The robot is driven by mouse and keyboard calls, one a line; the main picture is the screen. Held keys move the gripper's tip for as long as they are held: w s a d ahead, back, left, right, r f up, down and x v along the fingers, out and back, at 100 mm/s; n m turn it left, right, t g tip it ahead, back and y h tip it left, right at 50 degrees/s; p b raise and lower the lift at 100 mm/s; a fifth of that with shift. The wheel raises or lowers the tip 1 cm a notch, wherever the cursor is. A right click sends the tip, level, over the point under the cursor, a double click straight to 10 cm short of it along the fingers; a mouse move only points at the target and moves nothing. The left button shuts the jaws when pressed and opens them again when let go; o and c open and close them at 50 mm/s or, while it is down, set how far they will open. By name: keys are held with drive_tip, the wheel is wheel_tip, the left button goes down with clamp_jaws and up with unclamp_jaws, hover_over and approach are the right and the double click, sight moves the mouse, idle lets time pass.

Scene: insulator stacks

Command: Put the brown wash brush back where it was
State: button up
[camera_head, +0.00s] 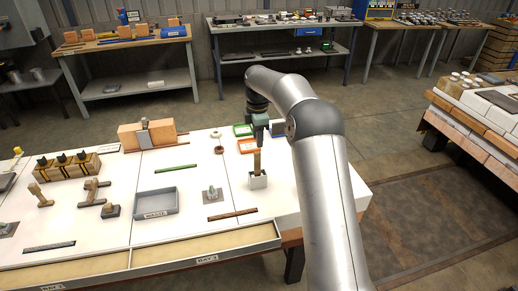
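A brown upright piece, which looks like the handle of the brown wash brush (257,162), stands in a small pale square holder (258,182) on the right part of the white table. Its lower end is hidden inside the holder. My gripper (259,146) points down directly over the upper end of the brush and seems to meet it. The fingers are small and dark here, so I cannot tell whether they are closed on the handle.
A grey tray (156,212) and a small metal part on a plate (211,195) are left of the holder. A brown strip (232,215) lies in front. The table's right end is clear.

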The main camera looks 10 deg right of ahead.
drive_tip(key=shift+r, duration=0.35)
drive_tip(key=s+a+r+m, duration=0.1)
drive_tip(key=s+r+m, duration=0.3)
drive_tip(key=s, duration=0.5)
drive_tip(key=s+a+r+m, duration=0.1)
drive_tip(key=s+r+m, duration=0.25)
drive_tip(key=s, duration=0.55)
drive_tip(key=s+f+m, duration=0.2)
drive_tip(key=s+m, duration=0.1)
drive_tip(key=s, duration=0.5)
drive_tip(key=s+d+f+m, duration=0.1)
drive_tip(key=s+m, duration=0.3)
drive_tip(key=s, duration=0.5)
drive_tip(key=s+f+m, duration=0.2)
drive_tip(key=s+m, duration=0.2)
drive_tip(key=s, duration=0.5)
drive_tip(key=shift+s+d+f+t, duration=0.2)
drive_tip(key=shift+d+f+t, duration=0.1)
